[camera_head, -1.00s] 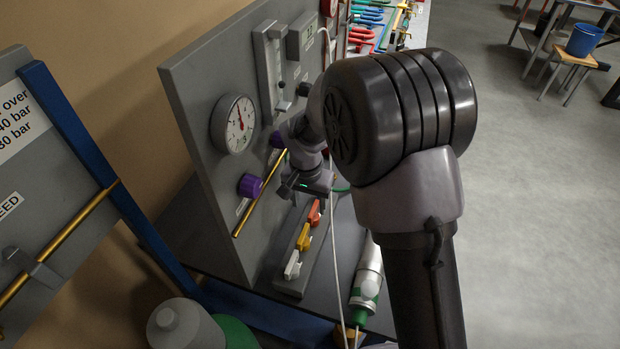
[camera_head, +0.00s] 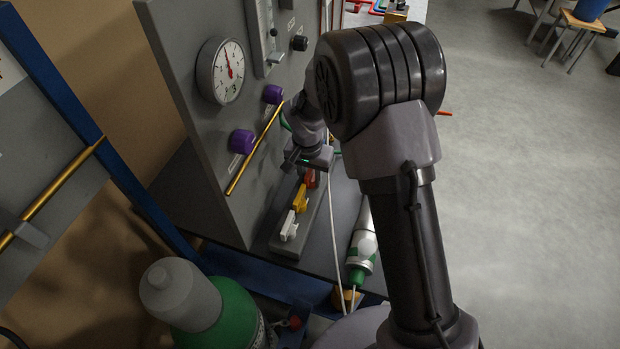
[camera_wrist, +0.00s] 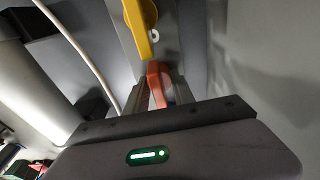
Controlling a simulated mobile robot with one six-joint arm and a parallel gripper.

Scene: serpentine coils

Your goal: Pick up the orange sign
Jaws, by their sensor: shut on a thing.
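The orange sign (camera_head: 311,180) is at the far end of a row on a grey rail on the bench. Its upper part is hidden under my gripper (camera_head: 309,168) in the head view. In the wrist view the orange sign (camera_wrist: 155,84) stands between the two fingers of my gripper (camera_wrist: 159,92), which are shut on it. I cannot tell whether it is clear of the rail.
A yellow sign (camera_head: 301,197) and a white one (camera_head: 289,226) stand nearer on the rail. A panel with a gauge (camera_head: 220,71), purple knobs (camera_head: 241,141) and a brass rod (camera_head: 255,150) rises left. A silver-green tube (camera_head: 362,245) lies right.

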